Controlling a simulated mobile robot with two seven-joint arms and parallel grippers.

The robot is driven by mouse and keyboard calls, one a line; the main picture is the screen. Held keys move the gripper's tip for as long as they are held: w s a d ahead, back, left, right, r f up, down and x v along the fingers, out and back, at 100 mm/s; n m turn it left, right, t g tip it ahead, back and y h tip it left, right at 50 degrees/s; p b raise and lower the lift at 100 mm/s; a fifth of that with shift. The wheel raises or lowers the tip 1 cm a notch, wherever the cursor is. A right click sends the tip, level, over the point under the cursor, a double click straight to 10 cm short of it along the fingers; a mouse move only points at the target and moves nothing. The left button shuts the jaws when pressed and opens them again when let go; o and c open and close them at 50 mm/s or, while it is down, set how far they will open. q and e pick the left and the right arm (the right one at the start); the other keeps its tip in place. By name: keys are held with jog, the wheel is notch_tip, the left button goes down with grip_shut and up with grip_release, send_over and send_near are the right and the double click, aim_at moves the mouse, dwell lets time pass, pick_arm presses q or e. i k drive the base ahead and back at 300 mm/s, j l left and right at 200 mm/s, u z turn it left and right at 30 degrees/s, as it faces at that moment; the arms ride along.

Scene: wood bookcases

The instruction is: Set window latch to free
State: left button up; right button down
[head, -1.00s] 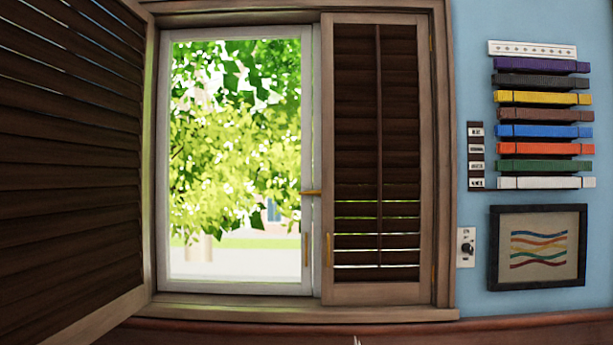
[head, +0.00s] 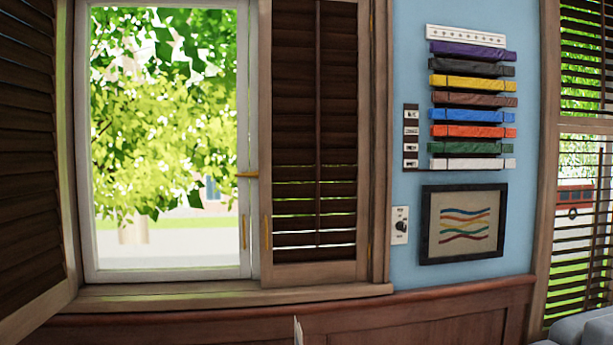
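The window (head: 244,60) has a white frame and bright glass. A small brass latch handle (head: 247,175) sits on its right stile, lying about level and pointing right toward the closed shutter. The left louvred shutter (head: 30,170) is swung open. The right louvred shutter (head: 300,271) is closed beside the glass and has a slim brass pull (head: 266,238). A small wall plate with a dark knob (head: 400,226) is right of the window; its lettering is too small to read. Neither of my grippers is in view.
Coloured strips (head: 472,115) hang in a rack on the blue wall, above a framed wavy picture (head: 463,224). Dark wood panelling (head: 420,325) runs below the sill. A pale thin object (head: 298,331) shows at the bottom edge. Another blinded window (head: 580,160) and grey furniture (head: 585,328) are at right.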

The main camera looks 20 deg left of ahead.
aim_at(246, 175)
jog(key=i+j+z, duration=0.15)
jog(key=j+z, duration=0.75)
jog(key=j, duration=0.3)
jog(key=i+j+z, duration=0.15)
jog(key=j, duration=0.35)
